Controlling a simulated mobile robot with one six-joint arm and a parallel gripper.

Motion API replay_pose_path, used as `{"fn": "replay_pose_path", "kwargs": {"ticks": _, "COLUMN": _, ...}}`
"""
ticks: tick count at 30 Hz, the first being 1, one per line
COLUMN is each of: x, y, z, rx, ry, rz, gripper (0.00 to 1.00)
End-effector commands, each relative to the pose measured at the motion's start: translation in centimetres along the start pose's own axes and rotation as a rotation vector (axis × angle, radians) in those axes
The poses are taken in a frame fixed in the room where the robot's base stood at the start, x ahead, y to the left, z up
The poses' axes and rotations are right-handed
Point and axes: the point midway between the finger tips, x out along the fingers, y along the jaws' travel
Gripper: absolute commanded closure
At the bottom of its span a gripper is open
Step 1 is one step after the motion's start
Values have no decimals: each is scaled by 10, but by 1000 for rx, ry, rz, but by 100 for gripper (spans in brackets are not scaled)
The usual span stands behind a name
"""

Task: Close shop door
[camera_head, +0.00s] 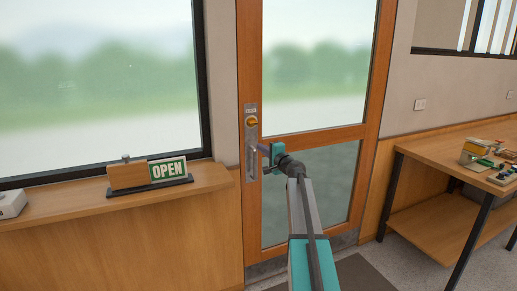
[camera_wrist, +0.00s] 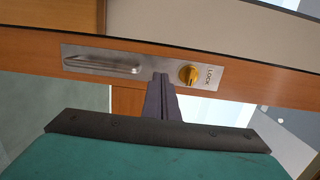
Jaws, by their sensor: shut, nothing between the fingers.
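The shop door (camera_head: 325,134) has an orange-brown wooden frame with glass panes. In the head view it stands upright with no clear gap at its left edge; whether it is latched I cannot tell. A metal plate on its left stile carries a long pull handle (camera_head: 252,160) and a brass lock knob (camera_head: 252,121). In the wrist view the handle (camera_wrist: 100,65) lies left and the knob (camera_wrist: 188,75), labelled LOCK, right. My gripper (camera_head: 263,149) is shut and empty beside the plate. Its fingertips (camera_wrist: 161,76) appear between handle and knob; contact cannot be told.
A wooden counter (camera_head: 60,209) under the left window bears an OPEN sign (camera_head: 168,168) and a white device (camera_head: 11,204). A workbench (camera_head: 440,150) with tools stands to the right. A dark mat (camera_head: 362,275) lies before the door.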

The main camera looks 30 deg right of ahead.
Motion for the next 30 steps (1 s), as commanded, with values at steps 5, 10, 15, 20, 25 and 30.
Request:
{"fn": "replay_pose_path", "kwargs": {"ticks": 5, "x": -17, "y": 1, "z": 2, "rx": -1, "ry": 0, "rz": 0, "gripper": 100}}
{"fn": "replay_pose_path", "kwargs": {"ticks": 10, "x": -23, "y": 1, "z": 3, "rx": -1, "ry": 0, "rz": 0, "gripper": 100}}
{"fn": "replay_pose_path", "kwargs": {"ticks": 15, "x": -24, "y": 0, "z": 3, "rx": -1, "ry": 0, "rz": 1, "gripper": 100}}
{"fn": "replay_pose_path", "kwargs": {"ticks": 20, "x": -24, "y": 0, "z": 4, "rx": -1, "ry": -1, "rz": 1, "gripper": 100}}
{"fn": "replay_pose_path", "kwargs": {"ticks": 25, "x": -24, "y": 0, "z": 4, "rx": -1, "ry": -1, "rz": 1, "gripper": 100}}
{"fn": "replay_pose_path", "kwargs": {"ticks": 30, "x": -23, "y": 4, "z": 7, "rx": -3, "ry": -5, "rz": 6, "gripper": 100}}
